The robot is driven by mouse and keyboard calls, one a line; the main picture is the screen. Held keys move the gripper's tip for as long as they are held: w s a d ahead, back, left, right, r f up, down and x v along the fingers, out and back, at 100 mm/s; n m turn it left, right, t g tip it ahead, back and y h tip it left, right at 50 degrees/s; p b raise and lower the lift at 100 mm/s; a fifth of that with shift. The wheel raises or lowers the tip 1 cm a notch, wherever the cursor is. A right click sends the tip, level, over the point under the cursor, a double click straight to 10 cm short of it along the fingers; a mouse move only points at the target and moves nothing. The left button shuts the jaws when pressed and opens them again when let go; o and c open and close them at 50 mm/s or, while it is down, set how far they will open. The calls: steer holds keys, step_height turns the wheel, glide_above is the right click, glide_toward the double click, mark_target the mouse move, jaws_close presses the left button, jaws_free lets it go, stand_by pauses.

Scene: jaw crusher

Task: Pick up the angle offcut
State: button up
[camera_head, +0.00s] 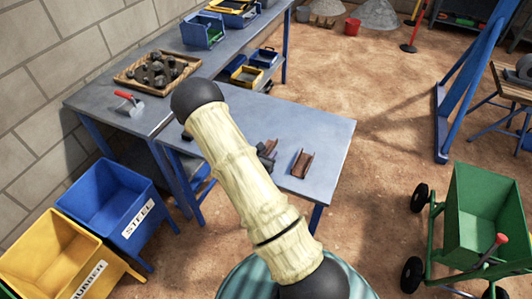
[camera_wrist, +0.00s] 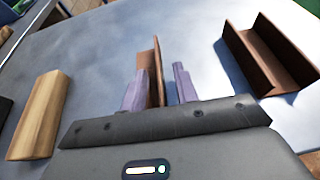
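The angle offcut (camera_wrist: 153,66), a rusty brown metal piece, stands on the grey-blue table in the wrist view. Its upright flange shows between the two fingers of my gripper (camera_wrist: 159,76), nearer the left finger. A gap shows on the right finger's side, so my gripper is open. Whether the left finger touches the offcut I cannot tell. The offcut's lower part is partly hidden by the fingers and gripper body. In the head view the angle offcut (camera_head: 270,146) is small, beside my dark gripper (camera_head: 264,158), which my arm largely hides.
A brown channel-shaped offcut (camera_wrist: 268,58) lies right of my gripper, also seen in the head view (camera_head: 302,163). A wooden block (camera_wrist: 40,115) lies to the left. The table (camera_head: 325,130) has bare room at its right. A blue STEEL bin (camera_head: 118,212) stands on the left.

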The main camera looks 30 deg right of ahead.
jaws_close()
steer(key=shift+r, duration=0.15)
stand_by(0.4)
step_height(320, 180, up, 10)
steer(key=shift+f, duration=0.15)
stand_by(0.4)
stand_by(0.5)
